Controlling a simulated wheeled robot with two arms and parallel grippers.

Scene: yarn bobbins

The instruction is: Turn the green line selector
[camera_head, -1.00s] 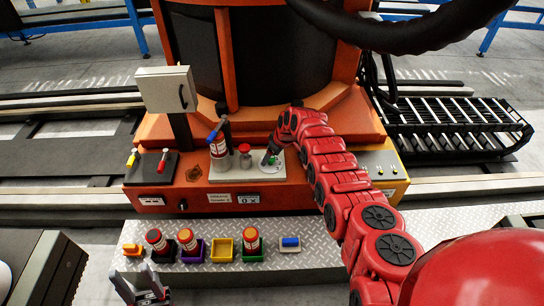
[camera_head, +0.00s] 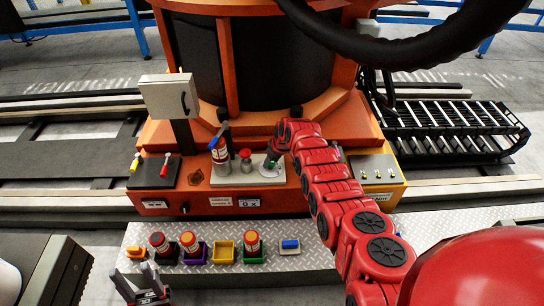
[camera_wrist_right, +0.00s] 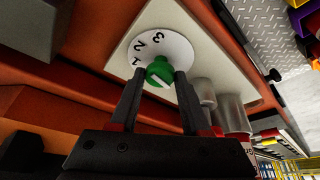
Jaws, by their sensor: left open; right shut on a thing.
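The green line selector (camera_wrist_right: 159,69) is a small round knob on a white dial (camera_wrist_right: 176,50) marked 1, 2 and 3 in the right wrist view. Which number the knob points at is not clear. My left gripper (camera_head: 135,272) is open and empty at the lower left, away from the selector.
Yellow and red levers (camera_head: 165,160) are at the left. A metal ledge (camera_head: 338,253) in front holds coloured trays, some with bobbins. A black hose (camera_head: 385,50) hangs above.

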